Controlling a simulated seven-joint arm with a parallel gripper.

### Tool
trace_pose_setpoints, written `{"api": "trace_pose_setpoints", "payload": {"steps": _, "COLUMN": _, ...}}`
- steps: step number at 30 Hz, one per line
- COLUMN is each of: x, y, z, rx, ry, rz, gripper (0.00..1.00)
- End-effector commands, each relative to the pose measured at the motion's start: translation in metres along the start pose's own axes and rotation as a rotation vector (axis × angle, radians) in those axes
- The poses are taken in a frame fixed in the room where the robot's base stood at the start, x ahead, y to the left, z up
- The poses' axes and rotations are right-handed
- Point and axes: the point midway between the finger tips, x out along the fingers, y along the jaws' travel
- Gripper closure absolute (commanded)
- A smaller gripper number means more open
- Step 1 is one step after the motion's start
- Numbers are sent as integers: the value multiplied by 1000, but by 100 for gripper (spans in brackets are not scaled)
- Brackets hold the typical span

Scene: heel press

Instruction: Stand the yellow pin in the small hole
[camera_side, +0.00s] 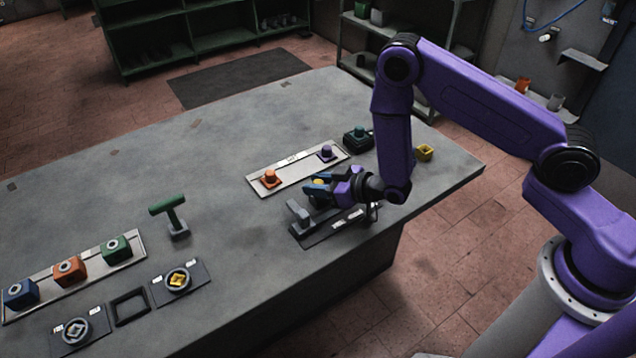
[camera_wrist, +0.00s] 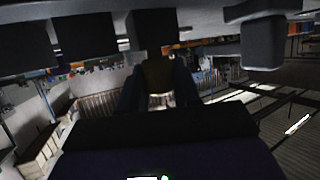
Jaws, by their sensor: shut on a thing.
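My gripper (camera_side: 321,186) is low over the dark fixture plate (camera_side: 318,238) near the table's front edge, lying nearly level and pointing left. It is shut on a yellow piece (camera_side: 319,182), probably the yellow pin, of which only a small part shows between the fingers. In the wrist view the piece (camera_wrist: 158,76) is a dim brownish-yellow shape between the two dark fingers. I cannot tell whether it touches anything. The small hole cannot be made out; my gripper and a grey block (camera_side: 298,212) cover part of the plate.
Behind my gripper, a pale tray (camera_side: 290,176) holds an orange knob (camera_side: 270,179) and a purple knob (camera_side: 326,153). A green-topped box (camera_side: 358,138) and a yellow block (camera_side: 424,152) stand right. A green-handled tool (camera_side: 174,217) stands left. The table's middle is clear.

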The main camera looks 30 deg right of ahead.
Motion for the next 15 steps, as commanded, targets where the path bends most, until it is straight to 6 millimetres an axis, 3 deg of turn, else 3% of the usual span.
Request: {"api": "trace_pose_setpoints", "payload": {"steps": 15, "x": 2, "y": 0, "z": 5, "rx": 0, "ry": 2, "rz": 0, "gripper": 98}}
